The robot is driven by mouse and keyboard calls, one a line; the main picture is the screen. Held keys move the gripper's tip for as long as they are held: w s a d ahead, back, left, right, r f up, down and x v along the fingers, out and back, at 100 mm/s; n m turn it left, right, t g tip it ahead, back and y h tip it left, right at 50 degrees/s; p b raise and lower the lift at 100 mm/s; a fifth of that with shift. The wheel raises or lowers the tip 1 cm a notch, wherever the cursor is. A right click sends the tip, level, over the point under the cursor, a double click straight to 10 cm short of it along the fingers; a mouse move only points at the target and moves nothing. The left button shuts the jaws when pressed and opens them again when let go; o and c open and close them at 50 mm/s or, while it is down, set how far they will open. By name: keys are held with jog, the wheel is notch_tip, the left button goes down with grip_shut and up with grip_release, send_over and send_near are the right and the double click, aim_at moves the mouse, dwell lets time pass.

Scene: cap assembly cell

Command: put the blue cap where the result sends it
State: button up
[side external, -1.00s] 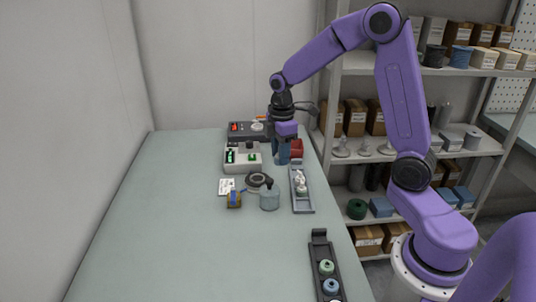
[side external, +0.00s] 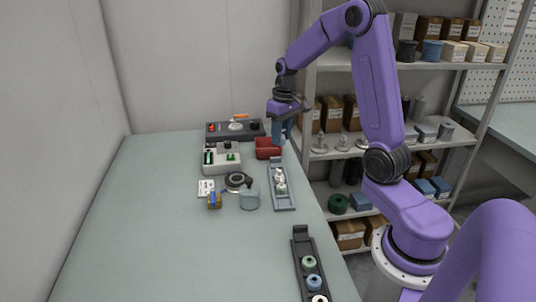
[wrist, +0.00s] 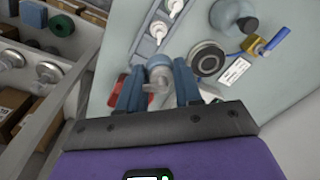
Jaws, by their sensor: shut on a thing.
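My gripper (side external: 280,138) is raised at the far right edge of the table, by the red bin (side external: 268,150). In the wrist view its two blue fingers (wrist: 160,90) are closed around a small, grey-looking round part (wrist: 159,74). The side view hides this part behind the fingers, and its true colour is hard to tell. A blue cap (side external: 314,284) sits in the black rack (side external: 299,240) at the front, between a green cap (side external: 309,262) and a whitish one (side external: 319,298). The red bin shows partly behind the fingers in the wrist view (wrist: 116,92).
A grey tray (side external: 284,203) holds white parts. Left of it are a blue-grey pot (side external: 250,200), a black ring (side external: 236,180), a yellow block (side external: 214,201) and a card (side external: 206,188). A white box (side external: 221,160) and a dark device (side external: 233,132) stand behind. The left table is clear.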

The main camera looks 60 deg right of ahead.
jog(key=d+m, duration=0.5)
send_over(268, 145)
jog(key=s+a, duration=0.3)
jog(key=shift+m, duration=0.3)
notch_tip(268, 145, down, 10)
jog(key=shift+a+r, duration=0.1)
jog(key=shift+a, duration=0.05)
jog(key=shift+w+f, duration=0.2)
jog(key=shift+f, duration=0.1)
jog(key=shift+w+f, duration=0.1)
jog(key=shift+f, duration=1.5)
jog(key=shift+f, duration=0.25)
jog(key=shift+o, duration=1.4)
jog(key=shift+f, duration=0.1)
jog(key=shift+o, duration=0.7)
